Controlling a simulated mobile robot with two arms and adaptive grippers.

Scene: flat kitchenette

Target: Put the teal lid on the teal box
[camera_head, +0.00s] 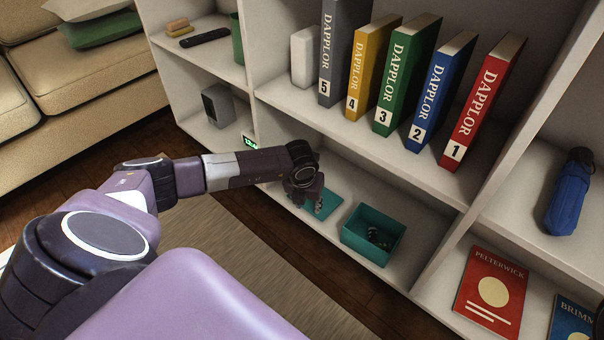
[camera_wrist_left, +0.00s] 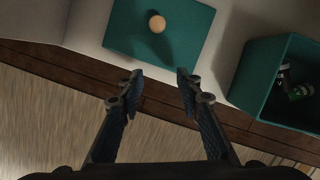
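The teal lid (camera_wrist_left: 185,28), flat with a round pale knob (camera_wrist_left: 157,24), lies on the lower shelf. In the head view the lid (camera_head: 328,207) is partly hidden behind my left gripper (camera_head: 308,205). The open teal box (camera_head: 372,234) stands just right of the lid, with small dark items inside; the box also shows in the left wrist view (camera_wrist_left: 245,85). My left gripper (camera_wrist_left: 157,76) is open and empty, its fingers spread just short of the lid near its front edge. My right gripper is not in view.
Numbered Dapplor books (camera_head: 400,80) stand on the shelf above. A vertical divider (camera_head: 500,125) separates the right compartment, which holds a blue umbrella (camera_head: 568,195) and a red book (camera_head: 490,290). A rug (camera_head: 240,255) lies on the floor in front.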

